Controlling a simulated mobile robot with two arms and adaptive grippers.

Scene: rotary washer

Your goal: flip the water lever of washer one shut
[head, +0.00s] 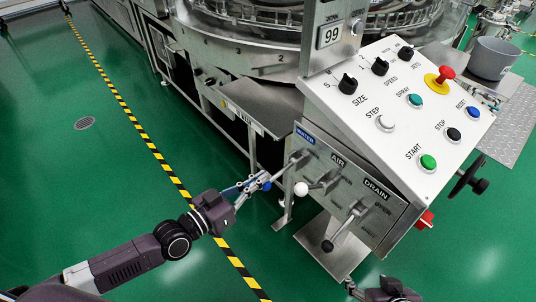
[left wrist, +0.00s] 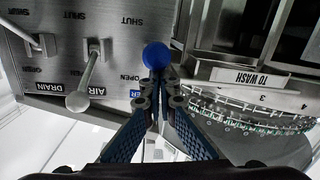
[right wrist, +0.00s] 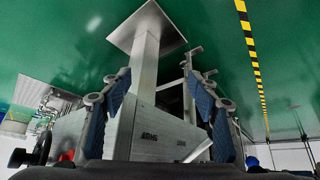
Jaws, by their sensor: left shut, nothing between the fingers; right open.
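The water lever, with a blue knob (head: 266,186), sticks out down and left from the control panel under the blue WATER label (head: 305,136). In the left wrist view the blue knob (left wrist: 157,55) sits just beyond my left fingertips, near the OPEN mark; its shaft is mostly hidden. My left gripper (head: 258,182) is shut with nothing held, its tips at or against the knob; contact is not certain. My right gripper (right wrist: 155,92) is open and empty, low in front of the panel; only its top shows at the bottom of the head view.
Right of the water lever are the AIR lever with a white knob (head: 301,188) and the DRAIN lever with a black knob (head: 327,246). Above is a sloped console (head: 400,110) with buttons. A metal post with foot plate (right wrist: 146,28) stands before my right gripper. Green floor is clear at left.

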